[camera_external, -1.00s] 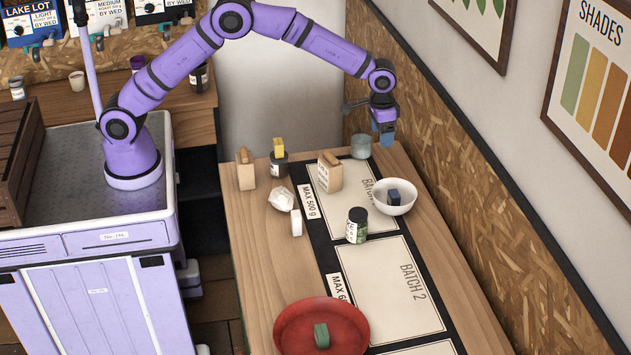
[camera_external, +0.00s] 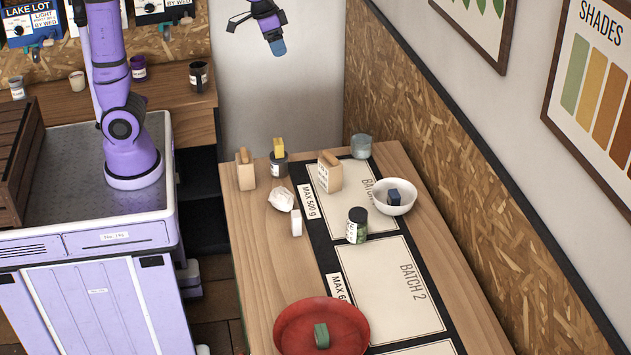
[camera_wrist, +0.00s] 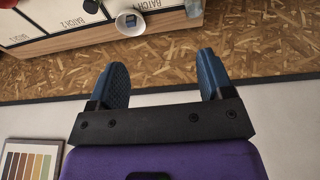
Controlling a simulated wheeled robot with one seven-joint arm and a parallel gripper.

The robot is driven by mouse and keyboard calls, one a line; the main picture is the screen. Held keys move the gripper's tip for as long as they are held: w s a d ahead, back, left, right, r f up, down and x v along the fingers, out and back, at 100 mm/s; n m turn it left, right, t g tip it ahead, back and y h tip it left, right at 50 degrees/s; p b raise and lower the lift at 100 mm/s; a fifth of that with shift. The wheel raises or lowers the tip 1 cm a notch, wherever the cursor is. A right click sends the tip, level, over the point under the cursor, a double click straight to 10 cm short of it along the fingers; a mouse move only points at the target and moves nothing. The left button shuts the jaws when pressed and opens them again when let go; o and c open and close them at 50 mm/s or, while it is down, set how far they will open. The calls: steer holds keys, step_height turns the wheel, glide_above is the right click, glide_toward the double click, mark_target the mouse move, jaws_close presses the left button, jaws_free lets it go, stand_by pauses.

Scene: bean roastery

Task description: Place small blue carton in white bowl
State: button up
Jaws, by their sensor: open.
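The small blue carton (camera_external: 394,196) sits inside the white bowl (camera_external: 401,208) near the right edge of the table. In the wrist view the white bowl (camera_wrist: 124,30) shows near the top, with the dark blue carton (camera_wrist: 130,20) in it. My gripper (camera_external: 278,47) is raised high behind the far end of the table, well away from the bowl. In the wrist view my gripper (camera_wrist: 163,75) has its two blue fingers spread apart with nothing between them.
A dark jar (camera_external: 356,226) stands left of the bowl. A red plate (camera_external: 290,335) with a green block (camera_external: 321,336) lies at the front. Paper bags, a glass (camera_external: 361,147) and a white crumpled item (camera_external: 281,198) stand farther back. A chipboard wall borders the right side.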

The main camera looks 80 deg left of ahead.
steer(key=s+a+f+t, duration=0.1)
steer(key=s+a, duration=0.1)
steer(key=s, duration=1)
steer(key=s+a+f+t, duration=0.1)
steer(key=s+a+f, duration=0.1)
steer(key=s, duration=1.1)
steer(key=shift+a, duration=0.6)
